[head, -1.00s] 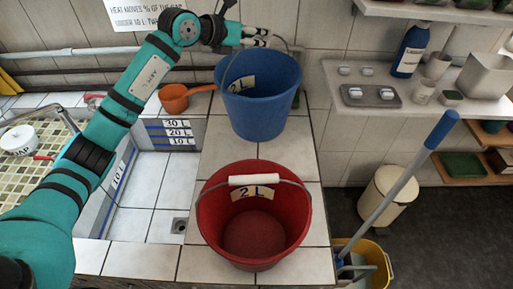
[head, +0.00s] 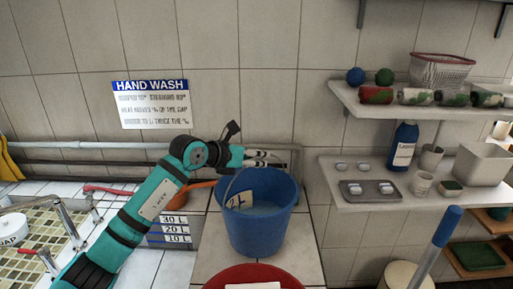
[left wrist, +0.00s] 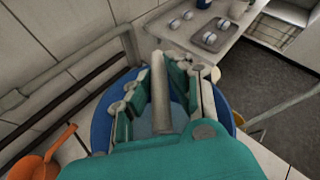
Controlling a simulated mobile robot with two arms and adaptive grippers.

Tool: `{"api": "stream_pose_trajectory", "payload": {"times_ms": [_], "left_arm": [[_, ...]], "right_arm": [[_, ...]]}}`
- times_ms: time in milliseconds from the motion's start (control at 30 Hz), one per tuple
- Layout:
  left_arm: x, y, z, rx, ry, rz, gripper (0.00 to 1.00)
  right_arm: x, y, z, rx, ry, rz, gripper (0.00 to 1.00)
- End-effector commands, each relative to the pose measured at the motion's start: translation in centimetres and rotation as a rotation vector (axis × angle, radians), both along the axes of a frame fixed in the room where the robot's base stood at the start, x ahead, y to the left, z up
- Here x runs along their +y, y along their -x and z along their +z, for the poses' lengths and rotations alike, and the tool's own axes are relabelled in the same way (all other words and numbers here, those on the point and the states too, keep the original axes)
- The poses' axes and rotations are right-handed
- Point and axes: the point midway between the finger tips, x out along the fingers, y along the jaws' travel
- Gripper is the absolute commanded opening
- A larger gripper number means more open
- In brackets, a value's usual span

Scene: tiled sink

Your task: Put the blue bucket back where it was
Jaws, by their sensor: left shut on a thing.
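The blue bucket (head: 262,228), labelled 2 L, is upright at the back of the tiled ledge beside the sink. It holds some water-like content. My left gripper (head: 265,158) is above its back rim, shut on the raised handle. In the left wrist view the fingers (left wrist: 170,88) close around the pale handle grip (left wrist: 159,85), with the blue rim (left wrist: 99,130) below. I cannot tell whether the bucket's base touches the tiles. My right gripper is not in view.
A red bucket (head: 235,277) stands in front, cut off by the lower edge. An orange pan (head: 201,184) lies left of the blue bucket. A pipe (head: 90,145) runs along the wall. Shelves (head: 350,196) with bottles and cups are at right, above a mop handle (head: 435,245).

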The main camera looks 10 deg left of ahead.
Motion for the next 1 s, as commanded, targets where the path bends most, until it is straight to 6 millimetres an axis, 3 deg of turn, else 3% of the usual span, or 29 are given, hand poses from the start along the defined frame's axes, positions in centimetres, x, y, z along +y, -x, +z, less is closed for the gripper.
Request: {"api": "stream_pose_trajectory", "payload": {"times_ms": [33,67,433,700,733,800,900,1000], "left_arm": [[0.0,-0.1,1.1,-0.023,0.011,0.0,0.0],[-0.1,-0.1,1.0,-0.023,0.011,0.0,0.0],[-0.1,-0.1,-2.3,-0.021,0.011,0.0,0.0],[-0.1,-0.1,-2.7,-0.024,0.011,0.001,0.0],[0.0,0.0,-3.9,-0.001,0.001,-0.001,0.2],[0.0,0.0,-3.9,-0.001,0.0,0.0,0.29],[0.0,0.0,-3.9,-0.002,0.001,0.0,0.41],[0.0,0.0,-3.9,-0.002,0.001,0.0,0.41]], "right_arm": [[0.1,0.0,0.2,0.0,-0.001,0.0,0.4],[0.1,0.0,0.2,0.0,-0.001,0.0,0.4],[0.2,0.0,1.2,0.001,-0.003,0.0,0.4],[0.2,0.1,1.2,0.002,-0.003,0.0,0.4],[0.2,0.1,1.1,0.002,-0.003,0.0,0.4],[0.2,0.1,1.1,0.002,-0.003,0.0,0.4],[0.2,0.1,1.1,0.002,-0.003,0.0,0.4],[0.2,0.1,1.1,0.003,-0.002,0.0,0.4]]}}
